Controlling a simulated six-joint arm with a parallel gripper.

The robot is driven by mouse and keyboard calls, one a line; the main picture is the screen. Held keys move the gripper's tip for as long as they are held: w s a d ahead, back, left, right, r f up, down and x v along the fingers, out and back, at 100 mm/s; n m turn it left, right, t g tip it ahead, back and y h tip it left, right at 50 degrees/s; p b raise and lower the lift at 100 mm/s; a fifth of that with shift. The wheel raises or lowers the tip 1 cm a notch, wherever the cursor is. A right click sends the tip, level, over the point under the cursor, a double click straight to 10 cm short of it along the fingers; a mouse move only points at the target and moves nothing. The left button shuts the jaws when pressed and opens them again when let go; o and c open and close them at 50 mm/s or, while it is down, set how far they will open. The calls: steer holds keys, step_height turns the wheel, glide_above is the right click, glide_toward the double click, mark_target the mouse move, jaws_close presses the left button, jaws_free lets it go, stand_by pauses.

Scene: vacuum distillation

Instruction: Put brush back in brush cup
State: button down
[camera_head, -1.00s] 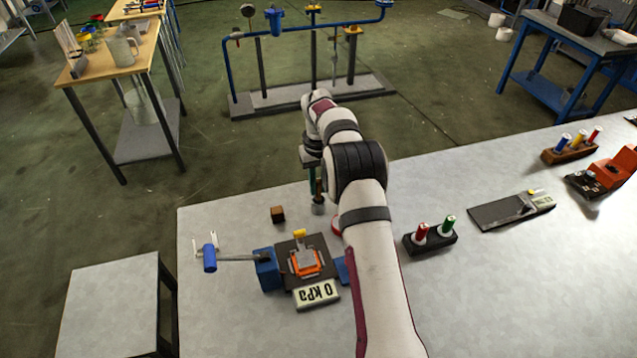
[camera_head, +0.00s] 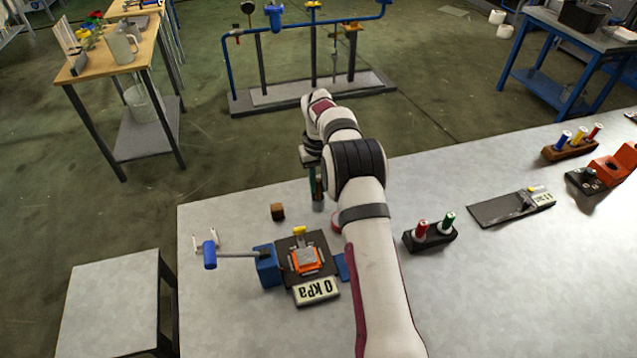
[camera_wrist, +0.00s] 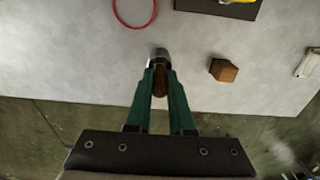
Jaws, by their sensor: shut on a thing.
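My gripper (camera_head: 313,198) has green fingers and points down over the far edge of the grey table. It is shut on a brown brush (camera_wrist: 160,82), whose handle shows between the fingers in the wrist view. A small grey cylindrical cup (camera_head: 318,205) stands just below the fingertips, and it also shows in the wrist view (camera_wrist: 161,54). The brush lines up with the cup, but its lower end is hidden, so I cannot tell how far inside it is.
A small brown block (camera_head: 277,211) lies left of the cup. A red ring (camera_wrist: 134,12) lies near it, partly hidden by my arm in the head view. A device with a "0 kPa" display (camera_head: 317,290) stands nearer. A black holder (camera_head: 432,239) with red and green spools is at right.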

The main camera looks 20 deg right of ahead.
steer(key=shift+c, duration=0.8)
jaws_free()
steer(key=shift+r, duration=3.55)
